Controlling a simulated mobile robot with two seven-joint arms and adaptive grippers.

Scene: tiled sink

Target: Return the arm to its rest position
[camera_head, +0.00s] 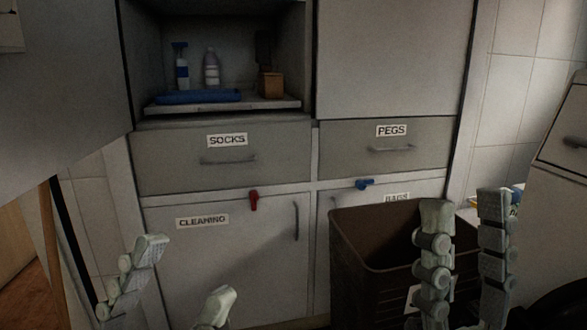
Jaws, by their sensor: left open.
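My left gripper (183,277) is at the lower left of the head view, in front of the CLEANING cupboard door (235,262). Its two fingers are spread wide with nothing between them. My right gripper (465,212) is at the lower right, its fingers pointing up and apart with nothing seen between them. It overlaps the right part of a dark brown basket (352,268) in the picture. The arms behind both grippers are out of frame.
Above are the SOCKS drawer (168,164) and PEGS drawer (345,141), both shut. An open compartment holds a spray bottle (181,68), a white bottle (211,70) and a blue tray (198,97). A red clip (254,201) and a blue clip (365,184) sit on the cabinet front.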

